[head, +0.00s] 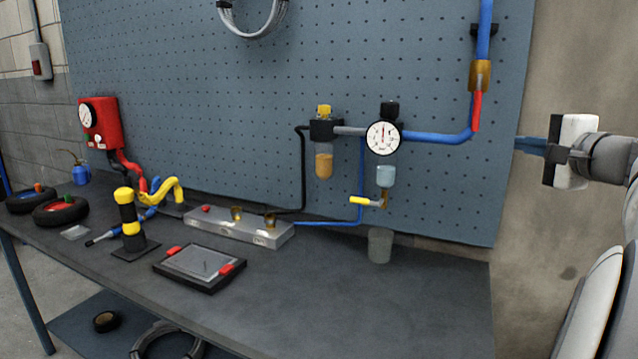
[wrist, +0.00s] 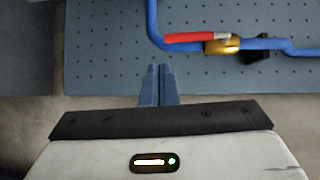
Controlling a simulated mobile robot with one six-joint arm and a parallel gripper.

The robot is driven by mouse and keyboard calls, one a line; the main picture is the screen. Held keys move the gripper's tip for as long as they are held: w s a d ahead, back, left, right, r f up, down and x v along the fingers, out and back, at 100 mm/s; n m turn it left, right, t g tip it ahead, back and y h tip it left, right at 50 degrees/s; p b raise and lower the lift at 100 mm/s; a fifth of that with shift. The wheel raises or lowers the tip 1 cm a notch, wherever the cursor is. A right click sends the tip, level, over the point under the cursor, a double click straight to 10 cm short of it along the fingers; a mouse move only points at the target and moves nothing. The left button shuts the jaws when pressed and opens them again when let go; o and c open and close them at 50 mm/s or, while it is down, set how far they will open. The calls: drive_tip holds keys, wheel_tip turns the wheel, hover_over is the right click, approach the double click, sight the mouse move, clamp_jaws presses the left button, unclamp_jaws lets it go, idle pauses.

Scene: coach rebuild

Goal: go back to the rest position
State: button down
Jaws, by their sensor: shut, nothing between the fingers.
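My gripper (head: 530,146) is at the right of the head view, in front of the bare wall just past the board's right edge. Its blue fingers point left towards the blue pipe. In the wrist view the fingers (wrist: 156,85) are together with nothing between them. The blue pipe with a red section and a brass fitting (wrist: 222,46) is beyond the fingertips, apart from them. The rest position itself is not marked in either view.
A pegboard (head: 250,90) stands behind the workbench (head: 400,300). A round gauge (head: 382,137), a red box (head: 99,122), a metal block (head: 215,227) and a tablet-like tray (head: 200,265) are to the left. The bench's right front is clear.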

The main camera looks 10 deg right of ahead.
drive_tip(key=s+a+f+n+g+y+p, duration=0.15)
drive_tip(key=a+f+n+g, duration=0.25)
drive_tip(key=a+f, duration=0.45)
drive_tip(key=s+a+f+n+g+y+p, duration=0.15)
drive_tip(key=a+f+n+g+p, duration=0.35)
drive_tip(key=a, duration=0.7)
drive_tip(key=s+a+f+n+g+h, duration=0.2)
drive_tip(key=s+a+f+n, duration=0.1)
drive_tip(key=s+f, duration=0.3)
drive_tip(key=s+a+f+n+g+h+p, duration=0.1)
drive_tip(key=s+a+f+n+g+h, duration=0.1)
drive_tip(key=s+f, duration=0.5)
drive_tip(key=s+a+n+g, duration=0.1)
drive_tip(key=s+a+n, duration=0.1)
drive_tip(key=shift+s+n+h, duration=0.15)
drive_tip(key=shift+n+h, duration=0.25)
drive_tip(key=c, duration=2.1)
unclamp_jaws()
drive_tip(key=shift+d, duration=0.1)
